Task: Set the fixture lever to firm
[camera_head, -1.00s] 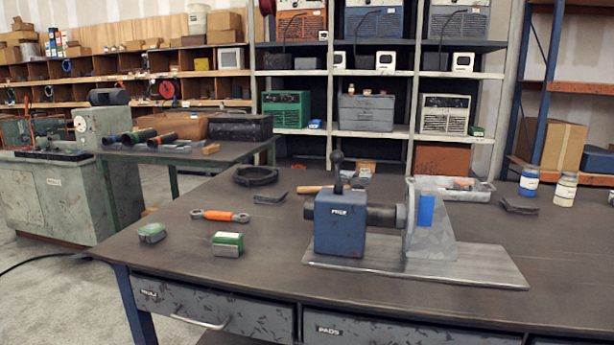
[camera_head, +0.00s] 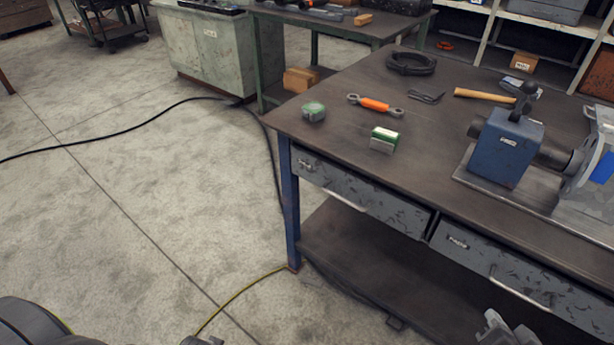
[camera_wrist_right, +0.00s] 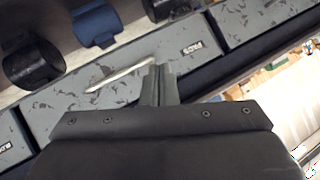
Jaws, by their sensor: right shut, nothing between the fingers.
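The fixture is a blue block (camera_head: 505,148) on a grey metal plate at the right of the bench in the head view. A dark pipe (camera_head: 553,157) runs right from the block to a grey flange bracket (camera_head: 590,165), cut by the picture edge. My right gripper (camera_head: 507,328) is low before the bench, apart from the fixture. In the right wrist view the gripper (camera_wrist_right: 160,80) is shut and empty.
On the bench (camera_head: 440,180) are an orange-handled tool (camera_head: 375,104), a green-and-white box (camera_head: 384,139), a green rounded item (camera_head: 313,111), a wooden handle (camera_head: 485,95) and a black coil (camera_head: 411,63). Drawers with handles line the front. Open floor (camera_head: 150,200) lies left, with cables.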

